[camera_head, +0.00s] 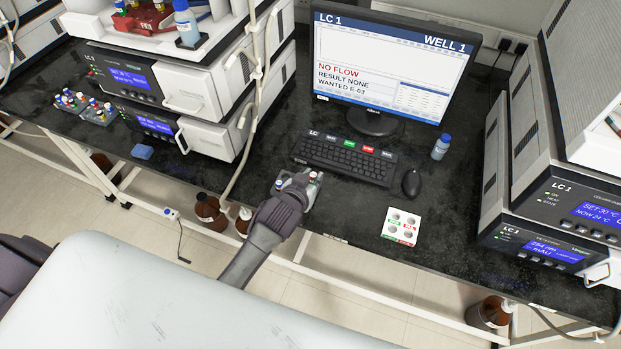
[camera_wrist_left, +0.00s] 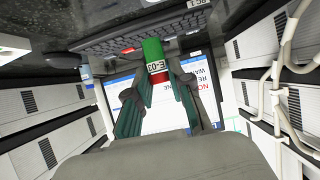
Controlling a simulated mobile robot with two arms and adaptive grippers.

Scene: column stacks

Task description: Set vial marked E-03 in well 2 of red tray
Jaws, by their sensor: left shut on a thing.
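My left gripper (camera_head: 298,184) is above the front edge of the dark bench, in front of the keyboard. In the left wrist view, the left gripper (camera_wrist_left: 160,80) is shut on a vial (camera_wrist_left: 153,50) with a green part, a white label that reads E-03 upside down, and a red part between the fingers. In the head view the fingers mostly hide the vial. A small white tray (camera_head: 402,226) with round wells lies on the bench to the right of the gripper, apart from it. It has green and red marks; its well numbers are too small to read. My right gripper is not in view.
A monitor (camera_head: 385,70) shows WELL 1, NO FLOW and WANTED E-03. The keyboard (camera_head: 345,160), mouse (camera_head: 411,183) and a blue-capped bottle (camera_head: 441,147) are near the tray. Instrument stacks stand on both sides. A rack of vials (camera_head: 83,107) is at left.

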